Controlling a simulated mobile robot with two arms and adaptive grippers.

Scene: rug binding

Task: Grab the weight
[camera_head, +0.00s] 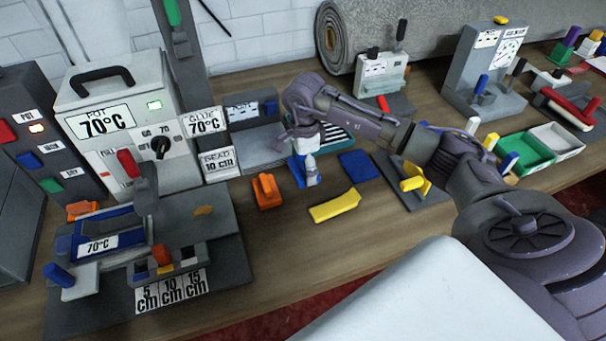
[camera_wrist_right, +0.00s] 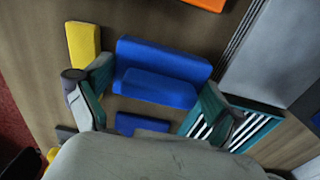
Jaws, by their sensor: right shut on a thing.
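A blue block with a raised bar along it (camera_wrist_right: 160,72), which looks like the weight, sits between the two fingers of my right gripper (camera_wrist_right: 150,100) in the right wrist view. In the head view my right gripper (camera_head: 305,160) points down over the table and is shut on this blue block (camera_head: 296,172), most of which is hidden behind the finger. I cannot tell whether the block touches the table. My left gripper is not in view.
An orange block (camera_head: 266,191), a yellow block (camera_head: 335,206) and a flat blue pad (camera_head: 358,166) lie close by. A green-and-white striped piece (camera_wrist_right: 252,127) is beside the right finger. The 70°C pot machine (camera_head: 125,150) stands left; a rolled grey rug (camera_head: 440,35) lies behind.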

